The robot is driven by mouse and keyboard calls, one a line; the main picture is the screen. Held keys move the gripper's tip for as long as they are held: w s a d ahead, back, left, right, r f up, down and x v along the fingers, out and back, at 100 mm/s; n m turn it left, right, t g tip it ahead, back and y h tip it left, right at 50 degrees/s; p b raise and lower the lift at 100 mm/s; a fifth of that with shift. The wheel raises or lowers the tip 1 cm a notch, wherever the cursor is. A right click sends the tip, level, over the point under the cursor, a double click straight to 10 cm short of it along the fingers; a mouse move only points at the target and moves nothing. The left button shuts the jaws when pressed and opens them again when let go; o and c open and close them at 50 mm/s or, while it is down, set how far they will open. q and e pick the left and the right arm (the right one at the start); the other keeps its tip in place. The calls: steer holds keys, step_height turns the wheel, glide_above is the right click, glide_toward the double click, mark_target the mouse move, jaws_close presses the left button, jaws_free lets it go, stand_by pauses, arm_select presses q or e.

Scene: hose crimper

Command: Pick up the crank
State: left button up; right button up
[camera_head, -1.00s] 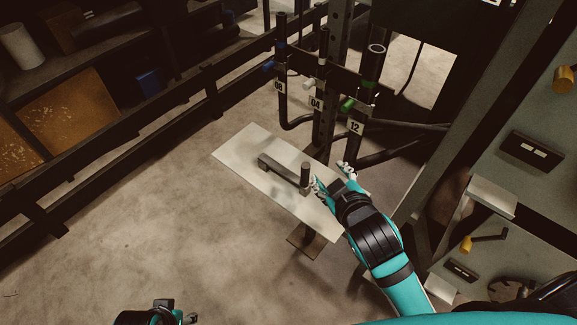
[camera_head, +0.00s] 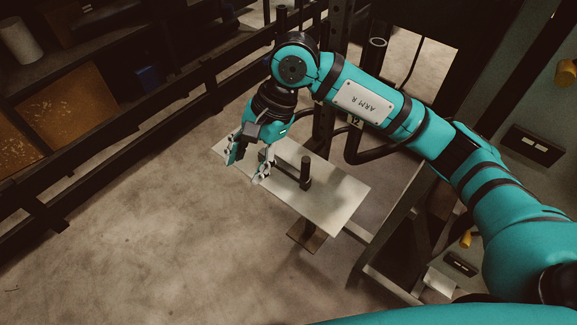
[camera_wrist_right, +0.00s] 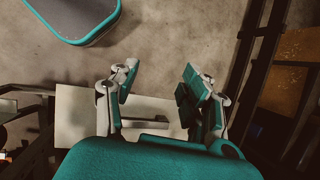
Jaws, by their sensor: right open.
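The crank is a grey metal bar with an upright cylindrical handle (camera_head: 306,172). It lies on a pale rectangular table (camera_head: 338,192) in the head view. My right gripper (camera_head: 246,168) is open and empty, pointing down over the table's left end, to the left of the crank's bar. Part of the bar's far end is hidden behind the gripper. In the right wrist view the open fingers (camera_wrist_right: 158,75) show with the pale tabletop (camera_wrist_right: 80,118) behind them. My left gripper is not in view.
Black railings (camera_head: 150,122) run along the left. A dark post with hoses, one labelled 12, stands behind my right arm. A grey panel (camera_head: 543,105) with yellow knobs is at the right. The floor (camera_head: 150,240) in front is clear.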

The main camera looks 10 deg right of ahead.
mark_target(306, 168)
steer(key=w+d+r+t+h, duration=0.1)
steer(key=w+d+h, duration=0.2)
steer(key=d, duration=0.3)
steer(key=w+d+r+t+h, duration=0.1)
steer(key=w+d+h, duration=0.15)
steer(key=d, duration=0.35)
steer(key=shift+h, duration=0.35)
steer(key=f, duration=0.3)
steer(key=f+p, duration=0.1)
steer(key=f, duration=0.3)
steer(key=f+p, duration=0.1)
steer(key=f, duration=0.3)
steer(key=shift+w+d, duration=0.15)
steer(key=shift+d, duration=0.25)
steer(key=f, duration=0.1)
steer(key=f+p, duration=0.1)
steer(key=f, duration=0.1)
steer(key=f+p, duration=0.1)
steer(key=f, duration=0.1)
steer(key=shift+w+d+f, duration=0.15)
steer(key=shift+w+d, duration=0.2)
steer(key=shift+d, duration=0.05)
steer(key=shift+f, duration=0.35)
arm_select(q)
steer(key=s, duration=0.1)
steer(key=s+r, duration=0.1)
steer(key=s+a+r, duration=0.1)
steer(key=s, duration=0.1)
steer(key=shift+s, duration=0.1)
